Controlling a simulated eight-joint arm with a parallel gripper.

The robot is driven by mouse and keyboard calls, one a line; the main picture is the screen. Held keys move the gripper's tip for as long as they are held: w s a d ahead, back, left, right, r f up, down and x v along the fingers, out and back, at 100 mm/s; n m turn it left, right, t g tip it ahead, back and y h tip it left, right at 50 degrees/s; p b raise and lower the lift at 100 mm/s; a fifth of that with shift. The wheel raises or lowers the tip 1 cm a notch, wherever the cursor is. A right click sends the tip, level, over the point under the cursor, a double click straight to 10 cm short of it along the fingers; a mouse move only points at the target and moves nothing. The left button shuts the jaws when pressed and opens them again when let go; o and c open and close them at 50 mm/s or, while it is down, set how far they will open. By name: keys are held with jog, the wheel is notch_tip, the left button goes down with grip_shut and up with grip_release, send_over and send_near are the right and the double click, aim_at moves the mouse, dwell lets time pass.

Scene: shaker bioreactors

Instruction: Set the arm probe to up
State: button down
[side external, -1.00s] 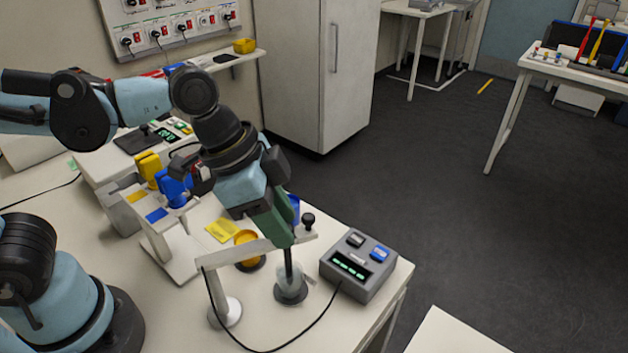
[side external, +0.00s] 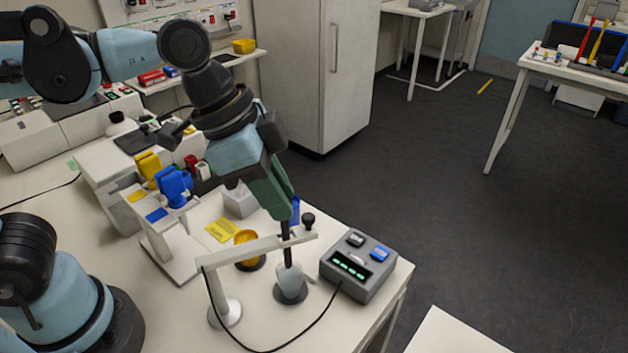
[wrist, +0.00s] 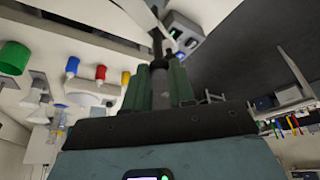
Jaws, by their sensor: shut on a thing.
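The probe (side external: 286,234) is a dark upright rod passing the white horizontal arm (side external: 255,249) of a stand with a round white base. My gripper (side external: 284,215), with green fingers, is above that arm and shut on the probe's upper part. In the wrist view, the fingers (wrist: 160,85) close around the dark probe (wrist: 159,50). The probe's lower end is at the mouth of a small pale vessel (side external: 290,281) on a grey round foot; whether it is inside is unclear. A black knob (side external: 308,219) tops the arm's right end.
A grey meter box (side external: 357,266) with a lit display and two buttons stands at the right, with a black cable in front. A yellow cup (side external: 246,250) and a rack with blue (side external: 173,187) and yellow (side external: 148,166) items are left. Open floor lies right of the table.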

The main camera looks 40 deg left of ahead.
jog(key=shift+r, duration=0.15)
jog(key=c, duration=0.9)
grip_release()
jog(key=shift+c, duration=0.2)
jog(key=v, duration=1.2)
jog(key=shift+x, duration=6)
